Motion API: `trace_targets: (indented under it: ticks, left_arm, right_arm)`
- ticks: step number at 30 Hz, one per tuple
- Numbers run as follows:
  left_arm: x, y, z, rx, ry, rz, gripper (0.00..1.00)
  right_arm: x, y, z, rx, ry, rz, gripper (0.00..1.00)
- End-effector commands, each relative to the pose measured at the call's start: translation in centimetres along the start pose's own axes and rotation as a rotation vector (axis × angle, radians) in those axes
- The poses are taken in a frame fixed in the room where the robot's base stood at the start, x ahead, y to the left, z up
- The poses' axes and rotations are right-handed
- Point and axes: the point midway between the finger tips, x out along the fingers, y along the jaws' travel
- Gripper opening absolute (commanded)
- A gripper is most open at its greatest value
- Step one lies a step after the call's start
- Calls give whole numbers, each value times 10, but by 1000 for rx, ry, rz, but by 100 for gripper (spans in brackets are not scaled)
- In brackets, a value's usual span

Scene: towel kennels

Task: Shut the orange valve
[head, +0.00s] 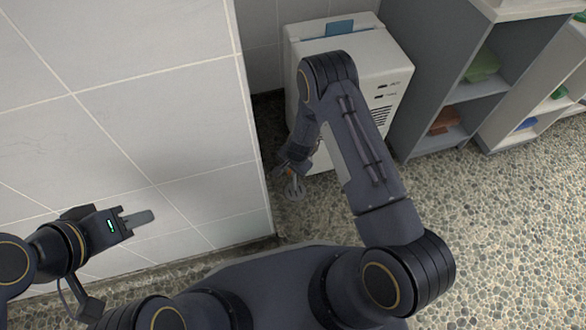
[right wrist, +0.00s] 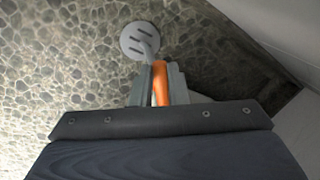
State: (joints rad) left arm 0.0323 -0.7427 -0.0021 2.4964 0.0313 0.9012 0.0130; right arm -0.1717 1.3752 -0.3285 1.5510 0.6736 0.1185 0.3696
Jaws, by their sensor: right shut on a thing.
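The orange valve (right wrist: 161,84) shows in the right wrist view as a short orange handle between the fingers of my right gripper (right wrist: 157,85). The gripper is shut on it. A grey slotted disc (right wrist: 139,41) lies just beyond the fingertips, over the pebbled floor. My left gripper (head: 135,220) is on the left, in front of the tiled wall, away from the valve. I cannot tell its finger gap.
A white machine (head: 390,72) with a blue piece on top stands behind my right arm. A tiled wall (head: 110,100) fills the left and ends close to my right gripper. Grey shelves (head: 430,70) with folded cloths stand at the right. The pebbled floor (head: 500,220) is clear at the right.

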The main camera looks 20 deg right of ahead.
Motion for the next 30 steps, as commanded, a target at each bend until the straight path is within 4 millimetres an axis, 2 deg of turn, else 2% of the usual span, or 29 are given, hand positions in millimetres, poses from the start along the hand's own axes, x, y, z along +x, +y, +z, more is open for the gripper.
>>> trace_targets:
  ticks: [6, 15, 30]
  left_arm:
    - [-4, 2, -2, 0, 0, 0, 36]
    - [-7, 3, -3, 0, 0, 0, 36]
    - [-7, 3, -4, 0, 0, 0, 36]
  right_arm:
    - [0, -5, 1, 161, 33, 0, 0]
    - [1, -8, 0, 302, 60, 0, 0]
    - [2, -10, 0, 346, 69, 0, 0]
